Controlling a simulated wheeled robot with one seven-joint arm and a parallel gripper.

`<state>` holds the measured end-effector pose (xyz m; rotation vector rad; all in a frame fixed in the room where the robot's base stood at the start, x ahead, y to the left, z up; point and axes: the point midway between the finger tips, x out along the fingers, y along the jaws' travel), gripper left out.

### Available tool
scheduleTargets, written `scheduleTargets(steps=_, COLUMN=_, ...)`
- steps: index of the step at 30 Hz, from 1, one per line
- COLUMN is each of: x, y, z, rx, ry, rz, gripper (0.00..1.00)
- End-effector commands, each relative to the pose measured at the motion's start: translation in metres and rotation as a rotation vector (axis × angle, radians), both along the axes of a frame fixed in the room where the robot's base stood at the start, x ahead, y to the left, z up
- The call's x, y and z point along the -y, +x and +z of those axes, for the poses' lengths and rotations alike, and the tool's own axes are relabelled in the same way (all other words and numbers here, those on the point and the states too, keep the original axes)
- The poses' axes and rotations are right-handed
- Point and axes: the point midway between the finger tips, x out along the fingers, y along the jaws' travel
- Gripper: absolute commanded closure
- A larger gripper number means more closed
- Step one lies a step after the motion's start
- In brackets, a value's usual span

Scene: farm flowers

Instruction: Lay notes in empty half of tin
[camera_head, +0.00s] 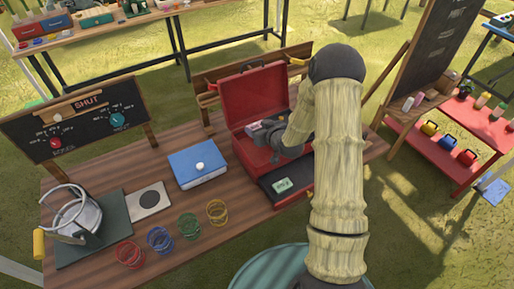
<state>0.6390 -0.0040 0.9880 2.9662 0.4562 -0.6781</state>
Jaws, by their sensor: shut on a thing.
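A red metal tin (243,153) stands open on the wooden table with its lid tilted up at the back. My gripper (282,146) is over the tin's opening, with its jaws toward the left. A small grey and pinkish bundle (264,128), seemingly the notes, shows at the jaws, which are shut on it. My arm and gripper hide the right part of the tin and much of its inside. I cannot tell whether the bundle touches the tin.
A blue box (197,168) with a white knob sits left of the tin. Coloured ring stacks (160,239) line the table's front. A metal device (76,215) stands at the left, below a chalkboard (78,120) reading SHUT. A red shelf (455,150) is at the right.

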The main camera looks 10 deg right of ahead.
Motion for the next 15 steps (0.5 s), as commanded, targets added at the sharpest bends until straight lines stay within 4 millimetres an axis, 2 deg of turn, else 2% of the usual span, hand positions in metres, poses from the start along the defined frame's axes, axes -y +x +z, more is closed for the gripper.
scheduleTargets(steps=6, x=-0.0056, y=0.0064, z=0.0072, rx=-0.002, ry=-0.006, rz=0.012, gripper=0.59)
scheduleTargets(steps=15, x=-0.0069, y=0.0061, z=0.0043, rx=-0.003, ry=-0.006, rz=0.014, gripper=0.59)
